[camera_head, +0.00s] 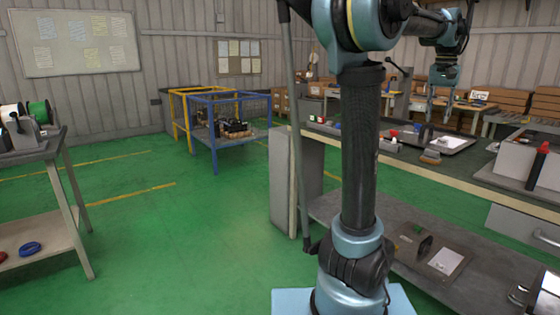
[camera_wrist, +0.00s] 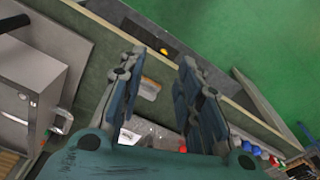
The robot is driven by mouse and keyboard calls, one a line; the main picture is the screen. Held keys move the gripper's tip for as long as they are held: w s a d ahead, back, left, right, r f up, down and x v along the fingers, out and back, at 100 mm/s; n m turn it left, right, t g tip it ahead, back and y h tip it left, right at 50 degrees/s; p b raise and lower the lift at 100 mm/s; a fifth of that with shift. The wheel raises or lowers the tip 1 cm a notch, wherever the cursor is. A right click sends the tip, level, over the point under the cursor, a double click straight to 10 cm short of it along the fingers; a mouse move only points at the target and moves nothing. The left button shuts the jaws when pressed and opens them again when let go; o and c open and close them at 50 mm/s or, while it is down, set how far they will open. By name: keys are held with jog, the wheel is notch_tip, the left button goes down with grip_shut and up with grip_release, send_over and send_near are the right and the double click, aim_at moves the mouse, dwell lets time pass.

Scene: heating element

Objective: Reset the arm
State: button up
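My gripper (camera_head: 441,115) hangs fingers-down over the long workbench (camera_head: 470,177) on the right of the head view. In the wrist view my gripper (camera_wrist: 157,70) shows two blue-grey fingers spread apart, with nothing held between them. My arm rises from its base at the lower middle and bends over toward the bench. A brush (camera_head: 431,157) lies on the bench below the gripper. It seems to show between the fingers in the wrist view (camera_wrist: 149,89).
A grey box-like unit (camera_head: 520,160) stands on the bench at the right. Small red and blue items lie along the bench's far part. A trolley (camera_head: 60,190) with spools stands at the left. A blue and yellow cage table (camera_head: 228,105) stands behind. Green floor between is clear.

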jog(key=s+a+f+n, duration=0.2)
jog(key=a+f, duration=0.4)
jog(key=a, duration=0.4)
jog(key=s+a+f+n, duration=0.1)
jog(key=a+f, duration=0.5)
jog(key=a, duration=0.5)
jog(key=s+a+f+n, duration=0.1)
jog(key=s+a+f, duration=0.3)
jog(key=f, duration=0.3)
jog(key=s+a+f+n+t, duration=0.1)
jog(key=s+a+f, duration=0.3)
jog(key=a+f, duration=0.1)
jog(key=s+a+f+n, duration=0.2)
jog(key=s+a+f, duration=0.2)
jog(key=f, duration=0.4)
jog(key=shift+s+a+f+t+y, duration=0.25)
jog(key=shift+a+f+t+y, duration=0.05)
jog(key=shift+a, duration=0.05)
jog(key=shift+d, duration=0.1)
